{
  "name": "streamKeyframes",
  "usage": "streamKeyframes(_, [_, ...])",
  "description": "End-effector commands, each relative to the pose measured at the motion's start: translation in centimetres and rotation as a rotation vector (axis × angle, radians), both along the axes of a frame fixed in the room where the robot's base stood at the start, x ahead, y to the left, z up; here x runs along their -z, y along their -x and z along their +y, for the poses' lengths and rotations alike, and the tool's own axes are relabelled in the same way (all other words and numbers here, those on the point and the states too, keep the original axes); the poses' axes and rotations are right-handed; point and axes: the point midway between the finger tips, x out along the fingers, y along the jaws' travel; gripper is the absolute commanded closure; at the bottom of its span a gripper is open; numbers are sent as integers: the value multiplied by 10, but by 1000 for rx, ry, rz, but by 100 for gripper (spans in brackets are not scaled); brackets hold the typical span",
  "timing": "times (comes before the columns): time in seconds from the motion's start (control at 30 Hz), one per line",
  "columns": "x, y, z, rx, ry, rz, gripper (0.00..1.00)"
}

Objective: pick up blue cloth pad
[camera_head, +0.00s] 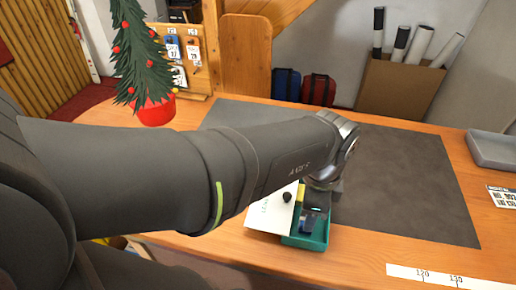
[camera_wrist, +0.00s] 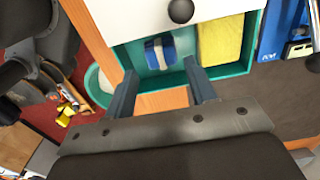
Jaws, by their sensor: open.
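A teal tray (camera_head: 321,241) stands at the front edge of the bench, below my gripper (camera_head: 311,219). In the wrist view the teal tray (camera_wrist: 238,69) holds a blue pad (camera_wrist: 159,54) with a pale band across it, and a yellow block (camera_wrist: 221,38) to its right. My gripper (camera_wrist: 161,70) is open and empty. Its fingertips are at the tray's near wall, on either side of the blue pad in the picture; they do not close on it. How far above the tray they are is hard to tell. In the head view my arm partly hides the tray.
A white panel with a dark knob (camera_head: 287,197) covers part of the tray. A dark mat (camera_head: 410,180) spreads over the bench. A small tree in a red pot (camera_head: 155,110) stands at the back left; a grey tray (camera_head: 492,150) lies right, a ruler (camera_head: 440,277) at the front.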

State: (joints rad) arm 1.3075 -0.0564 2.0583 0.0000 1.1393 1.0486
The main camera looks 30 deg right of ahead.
Motion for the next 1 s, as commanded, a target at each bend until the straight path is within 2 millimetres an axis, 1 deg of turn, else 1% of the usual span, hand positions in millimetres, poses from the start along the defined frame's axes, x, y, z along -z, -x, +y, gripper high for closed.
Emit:
streamKeyframes(0.1, [19, -2, 1, -1, -4, 1, 49])
streamKeyframes(0.2, [33, -2, 1, -1, -6, 1, 49])
streamKeyframes(0.3, [43, -2, 1, 0, -4, 1, 49])
streamKeyframes(0.57, [45, -2, 0, 0, 0, 0, 49])
streamKeyframes(0.67, [45, -2, 0, 0, 0, 0, 67])
streamKeyframes(0.73, [45, -2, 0, 0, 0, 0, 80])
streamKeyframes(0.77, [45, -2, 0, 0, 0, 0, 83])
streamKeyframes(1.0, [45, -2, 0, 0, 0, 0, 83])
